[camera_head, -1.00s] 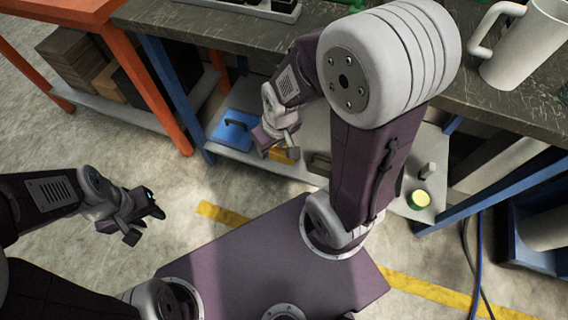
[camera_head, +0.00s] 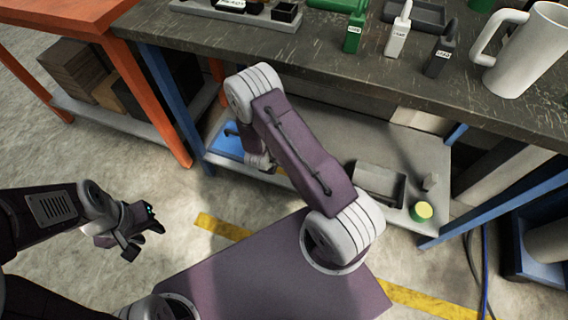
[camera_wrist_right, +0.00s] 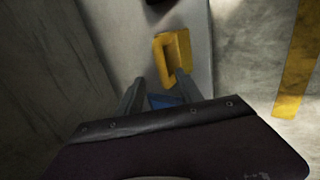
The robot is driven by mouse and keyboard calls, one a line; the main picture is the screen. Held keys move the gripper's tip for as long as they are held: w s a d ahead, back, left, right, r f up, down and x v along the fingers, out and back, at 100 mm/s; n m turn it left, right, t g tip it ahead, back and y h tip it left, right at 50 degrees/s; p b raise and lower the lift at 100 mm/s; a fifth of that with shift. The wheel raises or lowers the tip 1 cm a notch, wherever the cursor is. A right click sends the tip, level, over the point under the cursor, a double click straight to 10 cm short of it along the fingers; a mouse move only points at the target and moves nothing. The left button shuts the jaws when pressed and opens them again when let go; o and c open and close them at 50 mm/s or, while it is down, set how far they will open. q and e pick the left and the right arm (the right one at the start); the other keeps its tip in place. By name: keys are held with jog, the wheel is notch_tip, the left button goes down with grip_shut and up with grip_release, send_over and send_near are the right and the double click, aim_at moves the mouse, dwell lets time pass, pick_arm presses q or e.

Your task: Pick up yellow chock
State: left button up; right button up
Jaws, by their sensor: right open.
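The yellow chock (camera_wrist_right: 174,52) lies on the grey lower shelf (camera_wrist_right: 198,20) in the right wrist view. It looks like a block with a handle-like opening. My right gripper (camera_wrist_right: 158,90) is open, its two fingers pointing at the chock's near end; whether they touch it I cannot tell. In the head view my right arm covers most of this spot, and only a small yellow sliver (camera_head: 281,172) shows beside the arm. My right fingertips are hidden there. My left gripper (camera_head: 146,236) is open and empty over the floor at the left.
The dark workbench top (camera_head: 330,55) overhangs the shelf, with blue legs at both sides.

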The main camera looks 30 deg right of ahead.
jog(key=b+x, duration=0.3)
jog(key=x, duration=0.1)
jog(key=b+x, duration=0.3)
jog(key=x, duration=0.2)
jog(key=shift+s+a+f+b, duration=0.15)
jog(key=shift+s+b, duration=0.1)
jog(key=shift+b, duration=0.05)
jog(key=shift+w, duration=0.15)
grip_shut()
dwell(0.8)
